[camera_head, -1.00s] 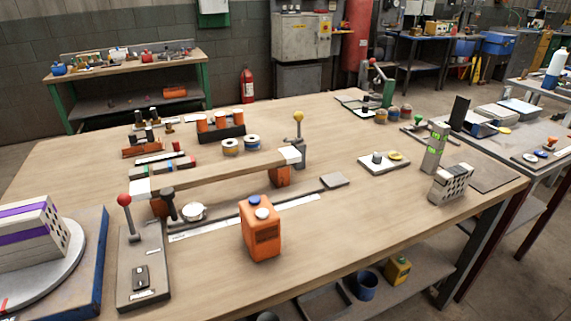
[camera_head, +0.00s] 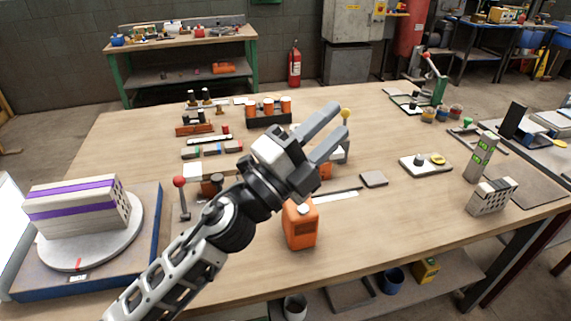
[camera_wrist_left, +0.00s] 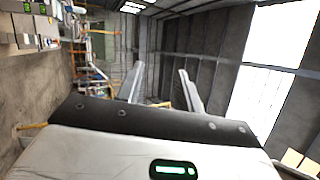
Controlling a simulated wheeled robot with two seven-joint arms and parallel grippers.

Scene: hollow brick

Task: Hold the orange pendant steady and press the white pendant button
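The orange pendant (camera_head: 300,228) stands upright on the wooden workbench near its front edge. That view looks out at the room and shows no pendant. My right gripper is in neither view.
A red-knobbed lever (camera_head: 181,183) and a beam stand left of the pendant, partly behind my arm. A grey-and-purple block (camera_head: 75,205) sits on a turntable at the left. A hollow brick (camera_head: 492,197) stands at the right.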

